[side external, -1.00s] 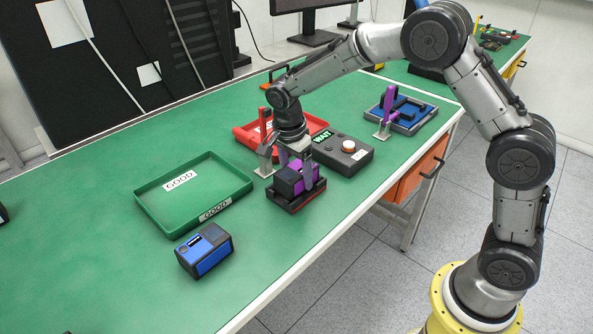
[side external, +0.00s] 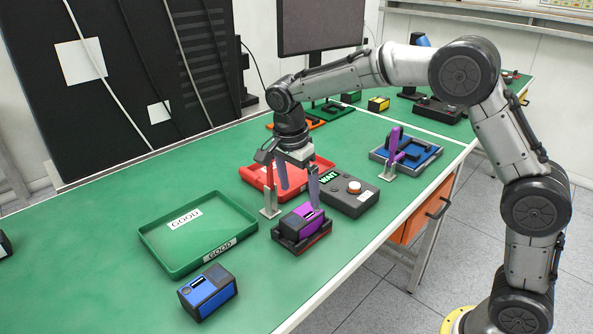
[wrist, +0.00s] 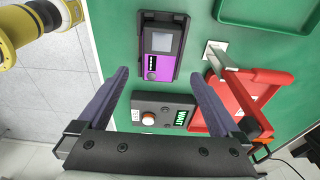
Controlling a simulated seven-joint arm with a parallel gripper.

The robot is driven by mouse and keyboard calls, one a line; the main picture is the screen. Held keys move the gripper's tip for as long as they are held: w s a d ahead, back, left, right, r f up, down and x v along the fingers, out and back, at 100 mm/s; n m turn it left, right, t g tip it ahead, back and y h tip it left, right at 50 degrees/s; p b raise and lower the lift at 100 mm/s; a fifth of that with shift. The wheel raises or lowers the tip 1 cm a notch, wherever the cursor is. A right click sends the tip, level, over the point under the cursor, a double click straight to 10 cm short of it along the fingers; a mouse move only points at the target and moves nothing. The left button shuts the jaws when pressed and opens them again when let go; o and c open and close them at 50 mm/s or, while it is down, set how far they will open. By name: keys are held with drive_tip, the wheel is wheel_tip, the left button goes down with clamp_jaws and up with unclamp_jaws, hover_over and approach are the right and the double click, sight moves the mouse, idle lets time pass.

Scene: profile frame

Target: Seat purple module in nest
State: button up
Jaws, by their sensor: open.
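The purple module (side external: 300,222) sits in the black nest (side external: 292,243) near the table's front edge. It looks level there, but I cannot tell whether it is fully down. In the wrist view the purple module (wrist: 161,56) lies inside the dark frame of the nest (wrist: 143,71), with its small screen facing up. My gripper (side external: 299,197) is above the module and apart from it. Its two fingers are spread with nothing between them, which also shows in the wrist view (wrist: 158,75).
A green GOOD tray (side external: 197,232) and a blue module (side external: 208,290) stand to the left. A red tray (side external: 262,172), a post on a metal foot (side external: 269,212) and a black WAIT box (side external: 343,196) are close behind the nest. A blue fixture (side external: 406,150) stands farther right.

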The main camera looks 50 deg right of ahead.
drive_tip(key=shift+a+r, duration=0.2)
drive_tip(key=shift+r, duration=1.1)
drive_tip(key=shift+a+r, duration=0.2)
drive_tip(key=shift+r, duration=1.1)
drive_tip(key=s+d+r+n+t, duration=0.1)
drive_tip(key=s+d+r+t, duration=0.1)
drive_tip(key=s+r, duration=0.45)
drive_tip(key=s+d+r+n+t, duration=0.1)
drive_tip(key=s+d+r+n, duration=0.2)
drive_tip(key=s, duration=0.6)
drive_tip(key=s+f+n+t+y, duration=0.1)
drive_tip(key=s+f+n+t, duration=0.1)
drive_tip(key=s+f+n, duration=0.6)
drive_tip(key=s+a+n, duration=0.1)
drive_tip(key=s+n, duration=0.4)
drive_tip(key=n, duration=0.1)
drive_tip(key=shift+f+t+y, duration=0.15)
drive_tip(key=shift+t+y, duration=0.15)
drive_tip(key=shift+y, duration=0.1)
